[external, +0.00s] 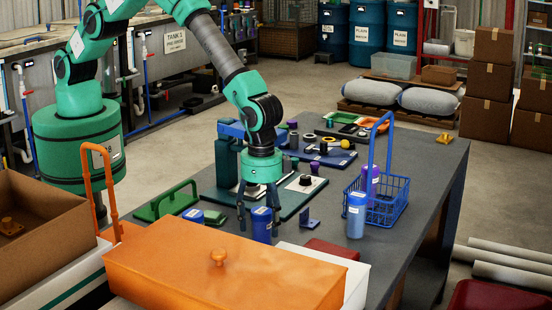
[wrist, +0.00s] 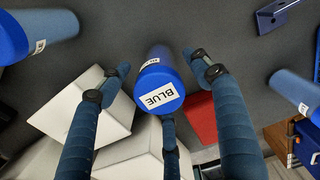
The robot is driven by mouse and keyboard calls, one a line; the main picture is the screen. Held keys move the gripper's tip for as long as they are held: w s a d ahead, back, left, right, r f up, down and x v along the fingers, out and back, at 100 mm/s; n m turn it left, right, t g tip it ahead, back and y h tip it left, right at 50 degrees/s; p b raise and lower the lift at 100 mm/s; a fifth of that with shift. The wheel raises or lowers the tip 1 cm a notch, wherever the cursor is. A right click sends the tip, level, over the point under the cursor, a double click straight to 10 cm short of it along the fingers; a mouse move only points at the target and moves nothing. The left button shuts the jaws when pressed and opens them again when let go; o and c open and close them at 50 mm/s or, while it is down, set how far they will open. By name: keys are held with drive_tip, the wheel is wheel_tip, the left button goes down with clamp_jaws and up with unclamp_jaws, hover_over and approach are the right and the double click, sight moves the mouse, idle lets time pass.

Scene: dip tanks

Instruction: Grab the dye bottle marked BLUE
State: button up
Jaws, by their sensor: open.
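The dye bottle marked BLUE (external: 262,226) stands on the grey table behind the orange box; its lower part is hidden in the external view. In the wrist view the bottle (wrist: 158,82) shows its blue cap with the BLUE label facing the camera. My gripper (external: 258,230) points down over it, with its fingers spread around the bottle. In the wrist view the fingers of my gripper (wrist: 160,72) are apart, with the bottle between them and gaps at the sides. The gripper is open and holds nothing.
A light blue bottle (external: 356,216) stands to the right, beside a blue wire basket (external: 385,207) holding a purple bottle (external: 370,182). A blue-capped container (external: 193,215) lies to the left. The orange box (external: 220,270) and a red block (wrist: 201,118) are close by.

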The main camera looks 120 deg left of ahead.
sight(262, 238)
drive_tip(key=shift+f, duration=0.15)
drive_tip(key=shift+f, duration=2.55)
drive_tip(key=shift+s, duration=0.1)
drive_tip(key=c, duration=1.4)
drive_tip(key=shift+c, duration=0.2)
drive_tip(key=shift+r, duration=0.1)
